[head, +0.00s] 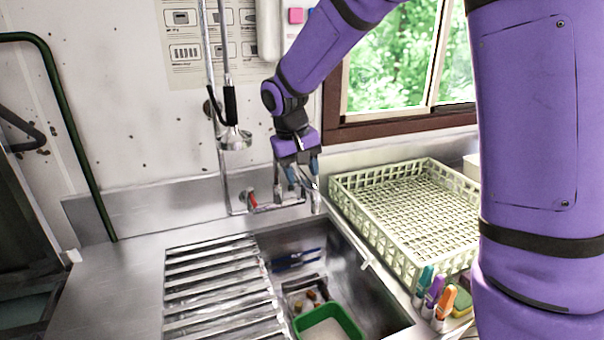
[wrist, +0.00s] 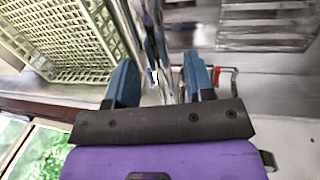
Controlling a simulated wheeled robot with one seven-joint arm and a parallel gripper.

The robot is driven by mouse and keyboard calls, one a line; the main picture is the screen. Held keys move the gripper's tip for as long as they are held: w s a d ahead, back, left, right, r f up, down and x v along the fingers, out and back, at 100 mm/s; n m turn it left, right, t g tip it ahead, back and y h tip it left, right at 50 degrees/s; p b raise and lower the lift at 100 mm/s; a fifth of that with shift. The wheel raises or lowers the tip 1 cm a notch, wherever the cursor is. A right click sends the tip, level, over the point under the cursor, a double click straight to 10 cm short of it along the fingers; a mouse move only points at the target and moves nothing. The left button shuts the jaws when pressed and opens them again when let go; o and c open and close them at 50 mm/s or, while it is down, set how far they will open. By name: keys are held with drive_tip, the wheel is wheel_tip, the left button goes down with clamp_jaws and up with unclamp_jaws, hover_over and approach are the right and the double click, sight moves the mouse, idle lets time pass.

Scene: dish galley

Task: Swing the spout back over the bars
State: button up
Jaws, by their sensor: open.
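My gripper (head: 303,177) is open at the tap on the back wall, its blue fingers pointing down. In the wrist view my gripper (wrist: 160,82) shows its two blue fingers apart, with chrome pipe, apparently the spout (wrist: 157,30), in the gap between them. I cannot tell whether either finger touches it. In the head view the spout (head: 316,203) is partly hidden by my gripper and stands at the back of the open basin, to the right of the bars. The metal bars (head: 215,285) lie across the left part of the sink.
A red tap handle (head: 253,200) is left of my gripper. A spray head (head: 234,138) hangs from its riser nearby. A pale green dish rack (head: 345,205) stands on the right, with several coloured bottles (head: 435,298) in front. The basin holds a green tub (head: 355,330).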

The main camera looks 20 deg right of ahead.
drive_tip(key=shift+d+f, duration=0.1)
drive_tip(key=shift+f, duration=0.3)
drive_tip(key=shift+c, duration=0.3)
clamp_jaws()
drive_tip(key=shift+a, duration=0.55)
drive_tip(key=w+a+m, duration=0.3)
drive_tip(key=a+m, duration=0.1)
drive_tip(key=a, duration=0.3)
drive_tip(key=w+a+m+g, duration=0.1)
drive_tip(key=w+a+m, duration=0.3)
drive_tip(key=a, duration=0.4)
drive_tip(key=shift+m+g+y, duration=0.3)
drive_tip(key=shift+m, duration=0.3)
drive_tip(key=shift+w+a+r, duration=0.1)
drive_tip(key=shift+r, duration=0.05)
drive_tip(key=shift+o, duration=0.3)
unclamp_jaws()
